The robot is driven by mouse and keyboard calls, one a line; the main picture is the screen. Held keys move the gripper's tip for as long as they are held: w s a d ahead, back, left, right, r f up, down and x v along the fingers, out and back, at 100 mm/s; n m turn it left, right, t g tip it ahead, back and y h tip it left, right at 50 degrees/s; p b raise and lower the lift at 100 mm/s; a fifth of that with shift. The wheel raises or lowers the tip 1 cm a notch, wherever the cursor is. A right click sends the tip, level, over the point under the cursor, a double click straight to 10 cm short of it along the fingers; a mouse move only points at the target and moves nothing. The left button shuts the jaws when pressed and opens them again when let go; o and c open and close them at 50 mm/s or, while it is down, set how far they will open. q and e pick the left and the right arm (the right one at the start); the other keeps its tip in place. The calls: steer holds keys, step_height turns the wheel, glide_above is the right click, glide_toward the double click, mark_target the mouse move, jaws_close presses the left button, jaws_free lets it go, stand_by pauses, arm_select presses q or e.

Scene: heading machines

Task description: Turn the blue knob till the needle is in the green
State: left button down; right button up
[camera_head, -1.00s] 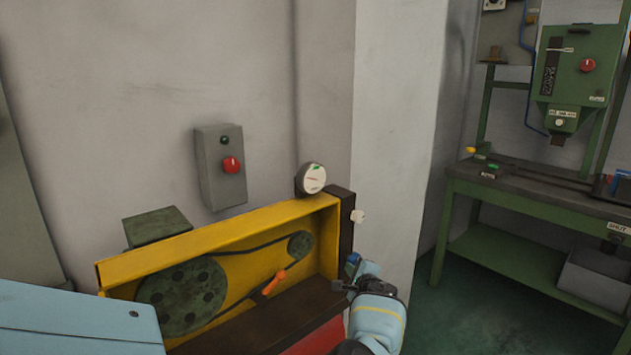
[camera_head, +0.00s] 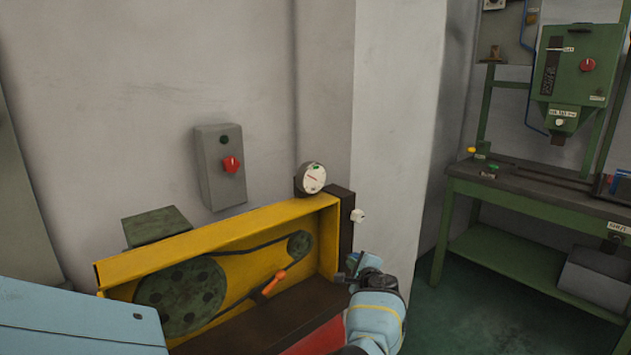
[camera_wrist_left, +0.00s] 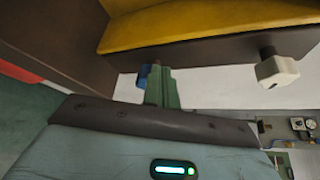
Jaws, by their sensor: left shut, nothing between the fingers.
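The round white gauge (camera_head: 313,178) stands on the top right corner of the yellow belt housing. Its red needle slants from upper left to lower right; a small green mark shows on the dial, but whether the needle lies in it is too small to tell. The blue knob (camera_head: 352,260) is on the housing's right end, mostly hidden by my gripper; a bit of it shows in the left wrist view (camera_wrist_left: 143,76). My left gripper (camera_head: 364,262) is shut and empty, its green fingers (camera_wrist_left: 160,88) right at the knob. Contact cannot be told. My right gripper is out of view.
A white knob (camera_head: 357,216) sticks out above the blue one, also near the wrist (camera_wrist_left: 277,70). The yellow housing (camera_head: 215,240) holds a belt, pulleys and an orange handle (camera_head: 274,282). A grey switch box (camera_head: 220,168) hangs on the wall. A green bench (camera_head: 530,195) stands at right.

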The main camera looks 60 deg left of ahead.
arm_select(q)
steer(key=shift+w+r+b, duration=0.3)
steer(key=shift+w+r, duration=0.1)
steer(key=shift+r, duration=0.05)
stand_by(0.3)
stand_by(0.4)
steer(key=shift+s+r+p, duration=0.25)
steer(key=shift+r+p, duration=0.05)
steer(key=shift+p, duration=0.1)
steer(key=d, duration=0.6)
steer(key=shift+w, duration=0.35)
steer(key=shift+s+d+f+p, duration=0.1)
steer(key=shift+s+d+f, duration=0.15)
steer(key=shift+f, duration=0.3)
steer(key=shift+s+d+f+p, duration=0.15)
steer(key=shift+s+f, duration=0.15)
steer(key=shift+f, duration=0.25)
steer(key=shift+s+d+f+p, duration=0.15)
steer(key=shift+s+f, duration=0.15)
steer(key=shift+f, duration=0.25)
